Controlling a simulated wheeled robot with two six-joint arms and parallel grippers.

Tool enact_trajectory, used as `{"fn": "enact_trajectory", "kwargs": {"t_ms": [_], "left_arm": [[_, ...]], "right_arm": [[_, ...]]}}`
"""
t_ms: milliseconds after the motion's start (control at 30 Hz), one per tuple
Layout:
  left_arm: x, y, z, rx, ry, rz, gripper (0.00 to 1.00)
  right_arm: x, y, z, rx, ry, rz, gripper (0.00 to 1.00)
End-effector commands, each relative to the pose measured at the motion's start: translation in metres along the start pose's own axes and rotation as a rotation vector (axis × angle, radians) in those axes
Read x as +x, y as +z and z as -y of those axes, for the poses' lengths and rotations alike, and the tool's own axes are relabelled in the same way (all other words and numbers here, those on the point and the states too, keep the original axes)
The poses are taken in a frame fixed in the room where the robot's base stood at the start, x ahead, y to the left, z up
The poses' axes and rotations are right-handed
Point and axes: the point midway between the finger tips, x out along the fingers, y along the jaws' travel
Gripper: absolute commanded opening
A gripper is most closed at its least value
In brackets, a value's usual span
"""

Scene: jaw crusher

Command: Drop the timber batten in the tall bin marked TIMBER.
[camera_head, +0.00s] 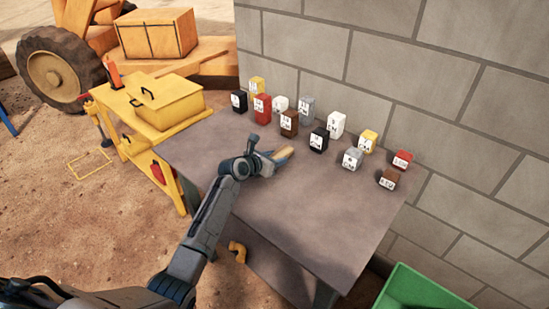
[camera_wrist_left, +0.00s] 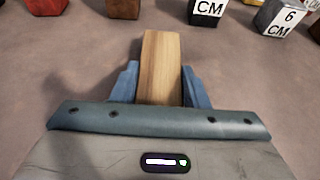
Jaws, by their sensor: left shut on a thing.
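The timber batten (camera_head: 284,154) is a short, light-brown wooden block. My left gripper (camera_head: 270,160) is shut on it over the grey table, and one end sticks out beyond the jaws. In the left wrist view the batten (camera_wrist_left: 161,65) sits between the two blue fingers of the gripper (camera_wrist_left: 160,88). I cannot tell whether the batten touches the table. I see no tall bin marked TIMBER in either view. My right gripper is not in view.
Several small labelled blocks, such as a red one (camera_head: 262,108) and a brown one (camera_head: 389,180), stand along the back of the grey table (camera_head: 300,215), before a block wall (camera_head: 400,80). A yellow bench (camera_head: 165,110) is at left. A green container (camera_head: 425,290) is at lower right.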

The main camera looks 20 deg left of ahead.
Motion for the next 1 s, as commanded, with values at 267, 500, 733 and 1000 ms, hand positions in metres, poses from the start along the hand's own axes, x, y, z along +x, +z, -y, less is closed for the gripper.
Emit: {"fn": "enact_trajectory", "kwargs": {"t_ms": [267, 500, 733, 1000], "left_arm": [[0.001, -0.002, 0.000, 0.000, 0.000, 0.000, 0.62], [0.000, 0.000, 0.000, 0.000, 0.000, 0.000, 0.62], [-0.026, 0.000, -0.001, 0.004, 0.002, 0.000, 0.62], [-0.082, -0.001, -0.001, 0.004, 0.001, -0.001, 0.62]], "right_arm": [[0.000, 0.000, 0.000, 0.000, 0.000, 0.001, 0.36], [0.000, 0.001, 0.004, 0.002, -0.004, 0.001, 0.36], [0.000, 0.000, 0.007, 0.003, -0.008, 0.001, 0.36], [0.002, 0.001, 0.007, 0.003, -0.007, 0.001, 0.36]]}}
